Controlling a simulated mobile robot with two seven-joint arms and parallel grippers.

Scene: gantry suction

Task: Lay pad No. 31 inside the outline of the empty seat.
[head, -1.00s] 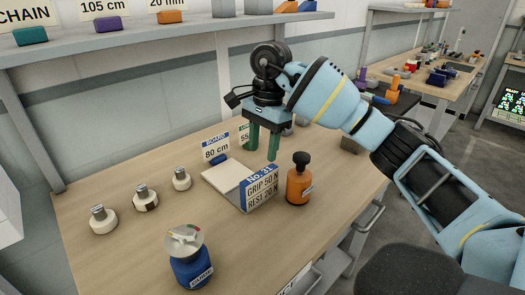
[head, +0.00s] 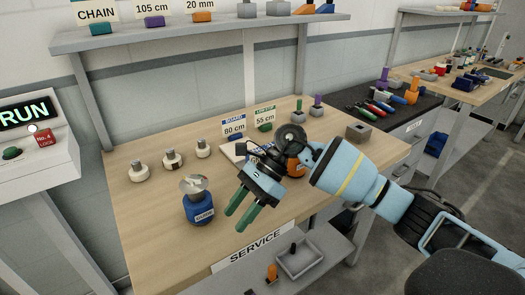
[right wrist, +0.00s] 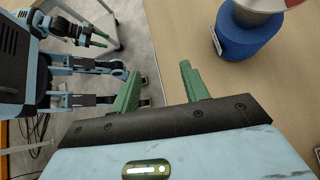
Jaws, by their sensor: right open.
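My right gripper (head: 237,218) is open and empty, above the front of the wooden bench, right of the blue container. Its green fingers also show in the right wrist view (right wrist: 160,78), with nothing between them. A pale flat piece (head: 231,152) lies at the bench's middle, mostly hidden behind my right gripper. A second before, a blue-and-white card reading No. 31 stood at its front edge; I cannot tell whether this piece is the pad. I cannot make out an empty seat outline. My left gripper (right wrist: 98,38) shows small in the right wrist view; its opening is unclear.
The blue container (head: 199,207) stands near the bench front and also shows in the right wrist view (right wrist: 247,38). An orange bottle (head: 296,167) is partly hidden behind my wrist. The bench's front left (head: 150,225) is clear.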

